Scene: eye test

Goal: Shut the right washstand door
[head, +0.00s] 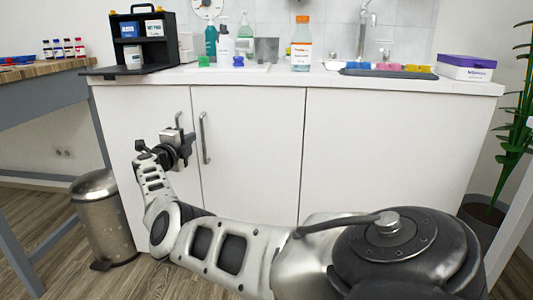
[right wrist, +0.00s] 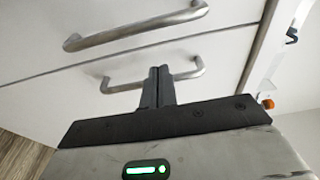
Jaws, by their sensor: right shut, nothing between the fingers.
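The white washstand (head: 390,150) has a left door (head: 130,105) and a right door (head: 255,150) that meet at a thin seam. The right door looks about flush with the front; I cannot tell whether a small gap is left. Its bar handle (head: 204,138) stands beside the seam, and it also shows in the right wrist view (right wrist: 118,88). The left door's handle (head: 178,119) is partly hidden by my right gripper (head: 187,138). The gripper is shut and empty; its fingers (right wrist: 158,75) overlap the right handle in the right wrist view. Contact cannot be told. My left gripper is out of view.
The countertop (head: 290,81) carries bottles, a black rack (head: 158,55) and a purple-lidded box (head: 466,67). A metal bin (head: 103,215) stands at the left, below a wooden-topped table (head: 40,72). A plant (head: 515,125) stands at the right.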

